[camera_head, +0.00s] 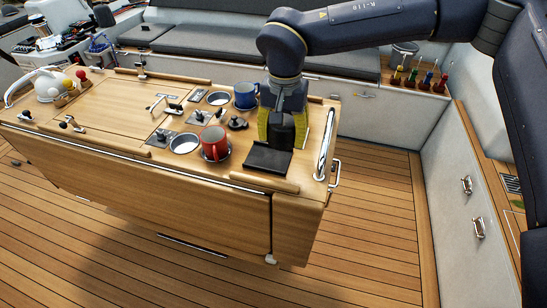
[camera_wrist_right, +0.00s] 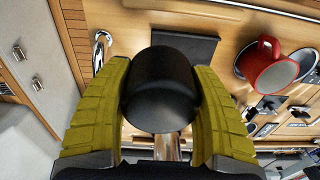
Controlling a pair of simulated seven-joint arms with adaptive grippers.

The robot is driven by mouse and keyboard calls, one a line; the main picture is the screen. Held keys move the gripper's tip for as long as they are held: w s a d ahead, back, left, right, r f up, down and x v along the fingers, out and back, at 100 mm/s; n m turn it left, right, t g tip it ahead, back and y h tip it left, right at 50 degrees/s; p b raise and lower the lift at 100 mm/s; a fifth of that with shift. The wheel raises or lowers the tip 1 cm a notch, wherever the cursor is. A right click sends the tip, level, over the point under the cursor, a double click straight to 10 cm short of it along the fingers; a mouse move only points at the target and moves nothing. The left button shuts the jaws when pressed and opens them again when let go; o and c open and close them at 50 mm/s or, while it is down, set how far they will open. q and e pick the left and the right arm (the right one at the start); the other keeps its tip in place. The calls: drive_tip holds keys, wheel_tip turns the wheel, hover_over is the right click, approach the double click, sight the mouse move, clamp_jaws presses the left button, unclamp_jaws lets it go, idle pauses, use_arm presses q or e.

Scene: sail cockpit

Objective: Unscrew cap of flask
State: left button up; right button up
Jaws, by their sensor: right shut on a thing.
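My right gripper (camera_head: 279,126) has yellow fingers and comes down over the right end of the wooden cockpit table. In the right wrist view its fingers (camera_wrist_right: 160,95) are shut on a smooth black rounded cap (camera_wrist_right: 158,85), one finger against each side. The black cap also shows in the head view (camera_head: 280,131). A narrow silvery part (camera_wrist_right: 168,147) shows at the lower edge of the cap in the wrist view. The rest of the flask is hidden, and I cannot tell whether the cap is still joined to it. My left gripper is not in view.
A black flat pad (camera_head: 268,160) lies close by on the table (camera_head: 115,98). A red mug (camera_head: 214,144) and a blue mug (camera_head: 244,95) stand to the left. A metal rail (camera_head: 324,143) runs along the table's right end. A white kettle (camera_head: 47,86) stands far left.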

sight(268, 158)
drive_tip(key=a+r+m, duration=0.1)
drive_tip(key=m, duration=0.2)
drive_tip(key=w+a+r+m, duration=0.1)
drive_tip(key=r+m, duration=0.1)
drive_tip(key=m, duration=0.1)
drive_tip(key=w+r+m, duration=0.1)
drive_tip(key=m, duration=0.2)
drive_tip(key=shift+w+a+r, duration=0.15)
drive_tip(key=shift+a+r, duration=0.05)
drive_tip(key=shift+a, duration=0.2)
wheel_tip(268, 158, up, 5)
drive_tip(key=w+m, duration=0.1)
drive_tip(key=m, duration=2.4)
drive_tip(key=f, duration=1.9)
drive_tip(key=shift+w+a+f, duration=0.1)
drive_tip(key=shift+a+f, duration=0.25)
drive_tip(key=shift+a, duration=0.05)
drive_tip(key=shift+f, duration=0.1)
drive_tip(key=o, duration=1.3)
